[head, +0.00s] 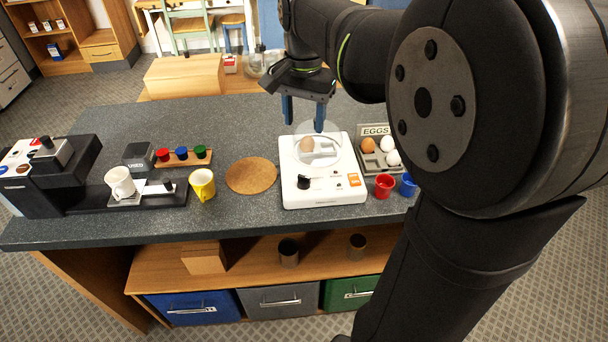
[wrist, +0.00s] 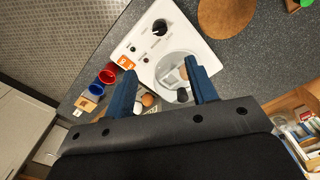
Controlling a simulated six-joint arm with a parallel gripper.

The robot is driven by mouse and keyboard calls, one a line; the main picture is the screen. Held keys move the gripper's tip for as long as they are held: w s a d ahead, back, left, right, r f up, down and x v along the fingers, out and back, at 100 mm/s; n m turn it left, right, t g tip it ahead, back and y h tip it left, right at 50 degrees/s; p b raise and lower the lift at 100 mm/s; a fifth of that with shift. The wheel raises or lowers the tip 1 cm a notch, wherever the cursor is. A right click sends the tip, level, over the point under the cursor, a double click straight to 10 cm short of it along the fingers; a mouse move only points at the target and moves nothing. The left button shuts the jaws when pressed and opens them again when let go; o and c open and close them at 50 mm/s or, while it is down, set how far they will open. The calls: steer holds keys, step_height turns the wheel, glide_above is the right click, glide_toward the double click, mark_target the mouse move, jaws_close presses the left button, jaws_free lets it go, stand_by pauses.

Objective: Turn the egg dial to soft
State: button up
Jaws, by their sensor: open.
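The egg cooker (head: 342,181) is a white box on the dark counter, with a clear dome (head: 318,150) over a brown egg (head: 307,145). Its black egg dial (head: 304,183) is on the front left of its top; the dial also shows in the wrist view (wrist: 160,27). The marks around the dial are too small to read, so I cannot tell its setting. My gripper (head: 304,115) is open and empty, with its blue fingers pointing down above the back of the cooker, behind the dial. In the wrist view the fingers (wrist: 160,68) are apart, near the dome and away from the dial.
An egg tray (head: 366,172) with several eggs stands right of the cooker. A red cup (head: 384,186) and a blue cup (head: 407,186) stand at the front right. A round cork mat (head: 252,176) and yellow mug (head: 202,184) are to the left. The counter behind the mat is clear.

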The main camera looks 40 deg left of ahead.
mark_target(304, 176)
step_height(304, 176, down, 17)
steer(key=shift+f, duration=0.15)
stand_by(0.4)
steer(key=c, duration=1)
